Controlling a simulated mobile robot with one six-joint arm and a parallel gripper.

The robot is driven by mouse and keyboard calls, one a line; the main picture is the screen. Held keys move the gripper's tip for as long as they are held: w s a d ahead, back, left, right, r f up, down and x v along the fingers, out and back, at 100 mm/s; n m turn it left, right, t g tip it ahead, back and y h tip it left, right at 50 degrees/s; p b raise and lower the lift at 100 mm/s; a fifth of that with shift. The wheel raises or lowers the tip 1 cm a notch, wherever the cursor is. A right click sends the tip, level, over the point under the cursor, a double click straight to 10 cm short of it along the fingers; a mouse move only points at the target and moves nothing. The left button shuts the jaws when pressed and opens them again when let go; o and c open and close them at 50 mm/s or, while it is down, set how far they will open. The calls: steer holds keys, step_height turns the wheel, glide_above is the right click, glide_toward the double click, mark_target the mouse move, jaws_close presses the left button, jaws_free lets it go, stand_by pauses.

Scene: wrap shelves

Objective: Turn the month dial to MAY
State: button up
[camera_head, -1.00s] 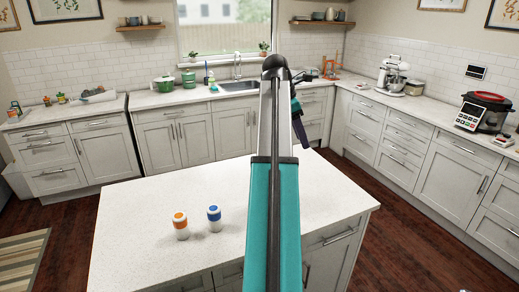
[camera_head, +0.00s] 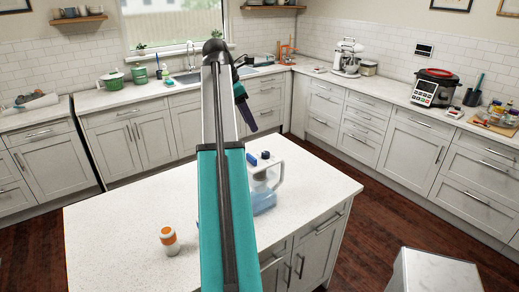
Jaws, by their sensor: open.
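No month dial can be made out at this size. A clear bluish pitcher (camera_head: 265,197) with a pale handle and dark blue parts on top stands on the white island counter (camera_head: 110,215). My arm hides part of its left side. A small white canister with an orange lid (camera_head: 169,240) stands on the island left of my arm. My gripper (camera_head: 246,118) shows small and dark beyond the raised arm, up and left of the pitcher in the picture. It is open and apart from the pitcher.
Counters with a stand mixer (camera_head: 347,57) and a red-lidded cooker (camera_head: 435,88) line the back and right. A white-topped block (camera_head: 435,272) stands at the lower right. Dark floor (camera_head: 350,235) is clear between island and right cabinets.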

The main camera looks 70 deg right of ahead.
mark_target(265, 153)
steer(key=shift+f, duration=0.1)
steer(key=shift+p+x, duration=2.35)
steer(key=shift+x, duration=4.45)
steer(key=shift+d, duration=0.1)
steer(key=c, duration=1.1)
